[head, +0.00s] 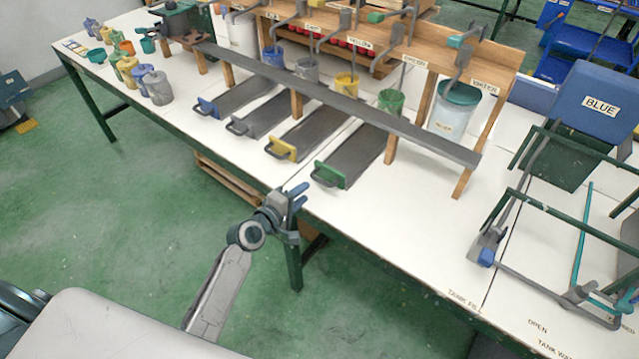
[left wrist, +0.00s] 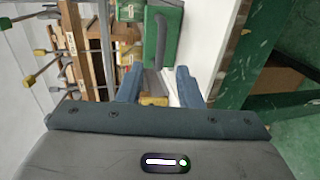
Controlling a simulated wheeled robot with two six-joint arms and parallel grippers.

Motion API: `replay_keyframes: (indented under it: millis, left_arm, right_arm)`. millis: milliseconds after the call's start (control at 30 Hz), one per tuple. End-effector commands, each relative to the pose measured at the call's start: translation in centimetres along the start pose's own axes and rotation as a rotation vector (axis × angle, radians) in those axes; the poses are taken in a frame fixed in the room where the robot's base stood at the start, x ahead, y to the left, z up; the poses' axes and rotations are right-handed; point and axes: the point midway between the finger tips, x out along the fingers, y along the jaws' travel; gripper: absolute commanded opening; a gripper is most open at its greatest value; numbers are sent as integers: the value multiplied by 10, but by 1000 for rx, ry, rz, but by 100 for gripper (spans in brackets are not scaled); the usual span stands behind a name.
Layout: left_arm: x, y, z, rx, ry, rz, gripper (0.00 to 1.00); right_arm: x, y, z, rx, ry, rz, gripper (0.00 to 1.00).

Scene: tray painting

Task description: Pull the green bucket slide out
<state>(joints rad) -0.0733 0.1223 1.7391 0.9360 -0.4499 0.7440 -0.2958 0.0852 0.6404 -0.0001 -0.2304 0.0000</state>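The green bucket slide is a dark grey tray (head: 352,147) with a green front plate (head: 326,177) and a grey handle, at the table's front edge in the head view. A green bucket (head: 391,103) stands at its back end. In the left wrist view the green front plate (left wrist: 170,35) and its grey handle (left wrist: 159,42) are just beyond my fingers. My left gripper (head: 295,194) is open and empty in front of the table, short of the handle; its blue fingers also show in the left wrist view (left wrist: 160,84). My right gripper is out of view.
Yellow (head: 281,149), grey (head: 238,126) and blue (head: 208,107) slides lie to the left under a wooden rack. A long grey rail (head: 340,102) crosses above the slides. A water tank (head: 452,115) stands right. The white tabletop (head: 400,215) right of the green slide is clear.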

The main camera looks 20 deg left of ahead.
Motion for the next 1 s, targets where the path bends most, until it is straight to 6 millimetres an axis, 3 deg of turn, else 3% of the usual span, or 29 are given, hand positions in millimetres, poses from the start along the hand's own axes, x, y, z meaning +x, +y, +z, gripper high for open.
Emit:
replay_keyframes:
  millis: [200, 400, 767, 800, 967, 1000]
  left_arm:
    - [44, 1, 0, -2, 0, 0, 32]
    - [68, 0, 0, 1, 1, -1, 32]
    - [74, -1, 0, 2, 1, -2, 32]
    - [74, -1, 0, 2, 1, -2, 30]
    - [74, -1, 0, 2, 1, -2, 0]
    - [74, -1, 0, 2, 1, -2, 0]
  right_arm:
    - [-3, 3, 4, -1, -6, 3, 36]
    - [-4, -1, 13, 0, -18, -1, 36]
    - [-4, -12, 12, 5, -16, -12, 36]
    - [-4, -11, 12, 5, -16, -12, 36]
    - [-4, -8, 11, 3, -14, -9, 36]
    - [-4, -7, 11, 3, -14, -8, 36]
